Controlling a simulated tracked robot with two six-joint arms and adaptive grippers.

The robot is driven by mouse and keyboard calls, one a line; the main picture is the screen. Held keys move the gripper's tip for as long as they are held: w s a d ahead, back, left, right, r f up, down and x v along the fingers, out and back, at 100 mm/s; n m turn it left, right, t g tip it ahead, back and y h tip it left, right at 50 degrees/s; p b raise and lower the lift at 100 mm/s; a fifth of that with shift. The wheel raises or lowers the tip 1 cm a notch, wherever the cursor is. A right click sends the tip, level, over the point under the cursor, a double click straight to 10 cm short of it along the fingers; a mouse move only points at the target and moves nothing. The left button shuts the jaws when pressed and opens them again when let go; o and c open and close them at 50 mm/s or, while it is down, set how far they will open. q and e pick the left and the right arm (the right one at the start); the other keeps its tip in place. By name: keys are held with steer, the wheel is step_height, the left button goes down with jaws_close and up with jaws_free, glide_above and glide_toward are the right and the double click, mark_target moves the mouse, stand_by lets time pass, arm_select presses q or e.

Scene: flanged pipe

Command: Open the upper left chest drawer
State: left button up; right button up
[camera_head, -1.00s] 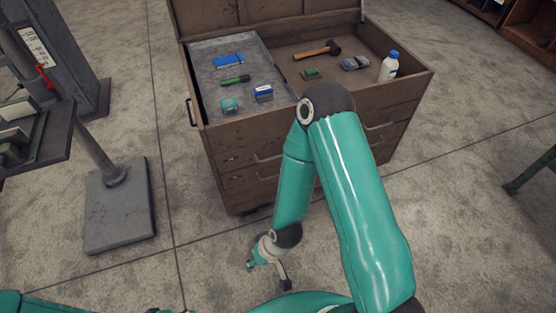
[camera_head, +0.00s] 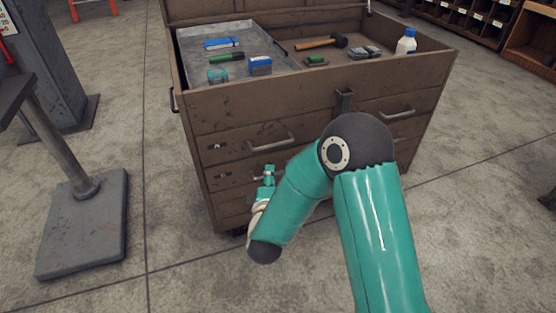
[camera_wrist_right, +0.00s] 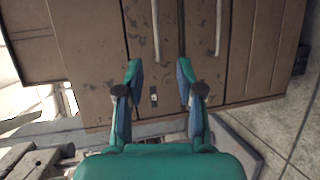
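The brown wooden chest (camera_head: 250,110) stands ahead, with its upper left drawer (camera_head: 235,146) shut. That drawer's metal bar handle (camera_head: 270,143) is in plain sight. My right gripper (camera_head: 268,172) is in front of the chest's left drawers, below the handle in the head view. In the right wrist view, my right gripper (camera_wrist_right: 160,72) is open and empty, its fingers spread on either side of a drawer front. A handle (camera_wrist_right: 155,30) lies just beyond the fingertips, apart from them. My left gripper is out of view.
The open chest top holds a grey tray (camera_head: 275,42), a hammer (camera_head: 318,43) and a white bottle (camera_head: 406,42). A right-hand drawer handle (camera_head: 397,114) shows behind my arm. A grey stand base (camera_head: 85,225) is on the floor at left.

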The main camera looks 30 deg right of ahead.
mark_target(275, 144)
steer(key=b+x, duration=0.1)
steer(key=x, duration=0.4)
steer(key=b+x, duration=0.1)
steer(key=x, duration=0.5)
steer(key=b+x, duration=0.2)
steer(key=x, duration=0.4)
steer(key=shift+s+d+r, duration=0.2)
steer(key=shift+d+r, duration=0.1)
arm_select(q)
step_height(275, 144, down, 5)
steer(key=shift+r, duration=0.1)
arm_select(e)
jaws_close()
